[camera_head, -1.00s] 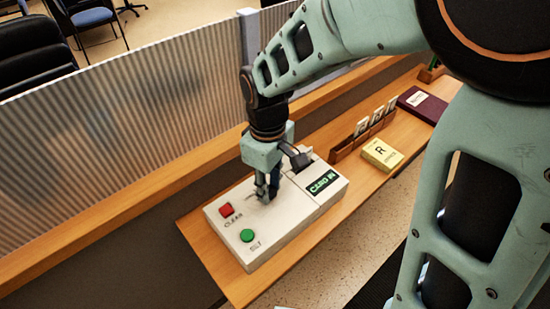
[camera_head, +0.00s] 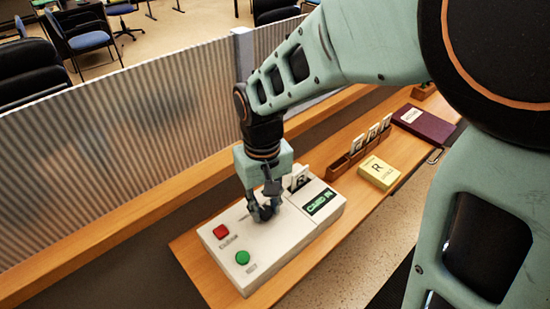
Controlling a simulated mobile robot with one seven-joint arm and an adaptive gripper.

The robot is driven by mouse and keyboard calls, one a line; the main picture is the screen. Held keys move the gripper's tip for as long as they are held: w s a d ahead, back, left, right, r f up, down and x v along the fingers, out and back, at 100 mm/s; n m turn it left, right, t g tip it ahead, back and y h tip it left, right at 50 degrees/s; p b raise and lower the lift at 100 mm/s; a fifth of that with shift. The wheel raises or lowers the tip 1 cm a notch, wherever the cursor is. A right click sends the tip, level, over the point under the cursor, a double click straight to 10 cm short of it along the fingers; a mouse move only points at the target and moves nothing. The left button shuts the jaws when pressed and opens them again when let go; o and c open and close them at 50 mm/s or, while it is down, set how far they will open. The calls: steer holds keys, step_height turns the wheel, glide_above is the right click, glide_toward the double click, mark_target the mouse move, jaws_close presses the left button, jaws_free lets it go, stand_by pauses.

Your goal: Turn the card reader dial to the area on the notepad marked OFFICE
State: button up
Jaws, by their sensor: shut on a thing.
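The card reader (camera_head: 285,228) is a pale box on the wooden counter, with a red button (camera_head: 221,232), a green button (camera_head: 243,257) and a lit green display (camera_head: 319,202). The display seems to read "CARD IN". A white card (camera_head: 299,180) stands in the reader's slot, behind my gripper. My gripper (camera_head: 264,212) points down onto the reader's top, with its fingers shut on the dial. The dial itself is mostly hidden by the fingers. The yellow notepad (camera_head: 379,172) lies to the right, marked with a large R and a smaller line too blurred to read.
A wooden rack (camera_head: 346,162) with several upright cards stands behind the notepad. A dark red book (camera_head: 423,125) lies farther right. A corrugated screen (camera_head: 120,145) runs along the back of the counter (camera_head: 205,258). Chairs stand beyond it.

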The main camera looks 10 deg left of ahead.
mark_target(265, 210)
stand_by(0.3)
steer(key=o, duration=1.2)
steer(key=shift+c, duration=0.2)
steer(key=shift+r, duration=0.1)
step_height(265, 210, up, 12)
